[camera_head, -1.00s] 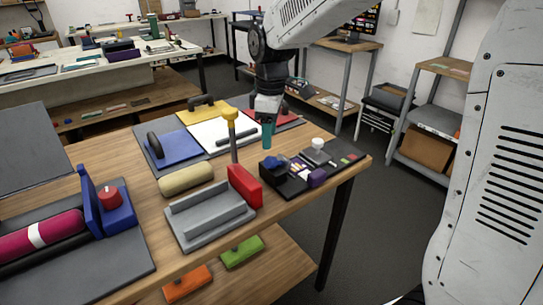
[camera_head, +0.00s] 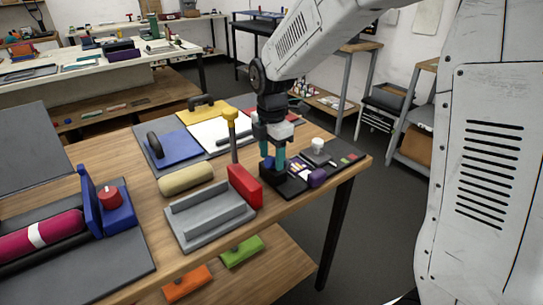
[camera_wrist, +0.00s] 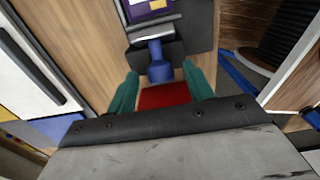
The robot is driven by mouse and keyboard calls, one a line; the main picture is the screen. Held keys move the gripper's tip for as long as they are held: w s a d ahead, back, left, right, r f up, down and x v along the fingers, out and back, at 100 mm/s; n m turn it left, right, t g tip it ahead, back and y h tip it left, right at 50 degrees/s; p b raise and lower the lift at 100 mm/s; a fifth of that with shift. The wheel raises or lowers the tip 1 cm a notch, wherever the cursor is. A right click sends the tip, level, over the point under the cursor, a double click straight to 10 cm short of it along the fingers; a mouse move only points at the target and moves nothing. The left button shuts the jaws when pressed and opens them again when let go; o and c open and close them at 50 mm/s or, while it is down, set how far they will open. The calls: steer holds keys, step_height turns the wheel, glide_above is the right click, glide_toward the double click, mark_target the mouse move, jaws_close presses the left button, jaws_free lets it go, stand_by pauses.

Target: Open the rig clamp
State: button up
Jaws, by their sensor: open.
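My gripper (camera_head: 273,163) has teal fingers and points down over the black block (camera_head: 289,187) at the table's right end. In the wrist view my gripper (camera_wrist: 160,72) is open, with the blue knob (camera_wrist: 158,64) of that block between its fingertips; contact is not clear. In the head view the fingers mostly hide the knob. A grey cradle (camera_head: 208,222) with a red block (camera_head: 245,186) at its right end stands left of the gripper. A yellow-topped post (camera_head: 231,115) rises behind. Which part is the rig clamp is not labelled.
A purple piece (camera_head: 317,178) and a white-topped piece (camera_head: 317,145) stand close right of my gripper. A tan roll (camera_head: 186,180) lies behind the cradle. A blue bracket (camera_head: 112,208) with a red knob and a magenta cylinder (camera_head: 42,236) are at left.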

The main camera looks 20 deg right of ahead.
steer(key=shift+f, duration=0.35)
steer(key=c, duration=1)
steer(key=shift+o, duration=0.2)
steer(key=shift+s+a+f+h, duration=0.2)
steer(key=shift+a+h, duration=0.2)
steer(key=shift+h, duration=0.4)
steer(key=o, duration=1)
steer(key=shift+c, duration=0.2)
